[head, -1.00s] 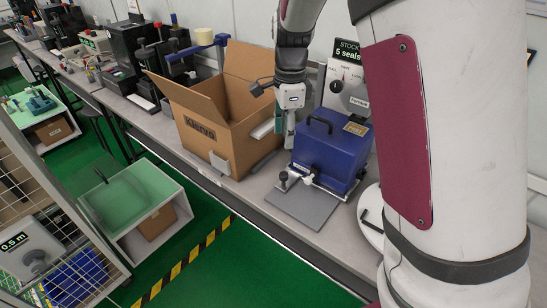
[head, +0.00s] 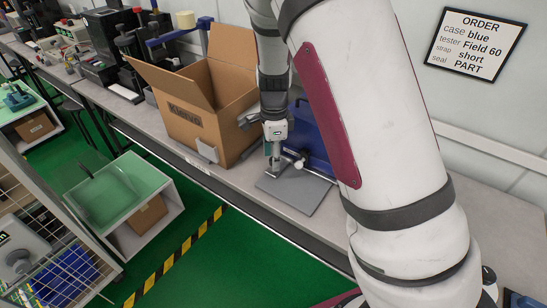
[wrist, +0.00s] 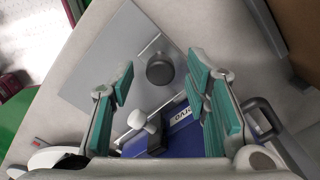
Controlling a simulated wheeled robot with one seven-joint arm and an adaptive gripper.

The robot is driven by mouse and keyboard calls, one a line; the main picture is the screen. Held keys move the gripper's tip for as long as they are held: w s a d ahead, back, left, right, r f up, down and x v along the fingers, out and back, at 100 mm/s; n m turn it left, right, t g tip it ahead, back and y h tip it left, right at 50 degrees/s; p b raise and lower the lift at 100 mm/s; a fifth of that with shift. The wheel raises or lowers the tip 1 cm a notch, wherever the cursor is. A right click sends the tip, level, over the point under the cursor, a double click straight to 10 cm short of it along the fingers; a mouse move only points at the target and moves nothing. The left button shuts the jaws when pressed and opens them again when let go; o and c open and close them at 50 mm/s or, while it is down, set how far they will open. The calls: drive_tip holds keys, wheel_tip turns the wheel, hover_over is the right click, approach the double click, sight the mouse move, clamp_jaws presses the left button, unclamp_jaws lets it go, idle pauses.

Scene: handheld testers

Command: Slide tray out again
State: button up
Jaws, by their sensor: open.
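A flat grey plate (head: 305,193), which looks like the tray, lies on the bench in front of the blue case (head: 308,135). It fills the upper middle of the wrist view (wrist: 105,55). A dark round knob (wrist: 160,71) stands on a thin bar at the plate. A white knob (wrist: 142,121) sits nearer the blue case. My gripper (wrist: 163,80) is open, its teal-padded fingers on either side of the dark knob in the picture; contact is not visible. In the head view my gripper (head: 271,155) is low beside the case, which my arm partly hides.
An open cardboard box (head: 205,113) stands just left of my gripper. An order sign (head: 475,43) hangs on the wall. A green-topped stand (head: 120,190) is on the floor at left.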

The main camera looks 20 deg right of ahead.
drive_tip(key=shift+f, duration=0.4)
drive_tip(key=shift+c, duration=0.6)
clamp_jaws()
drive_tip(key=s+a+p, duration=0.6)
drive_tip(key=s+a, duration=0.1)
drive_tip(key=a, duration=0.3)
drive_tip(key=shift+s+a, duration=0.1)
drive_tip(key=shift+o, duration=0.6)
unclamp_jaws()
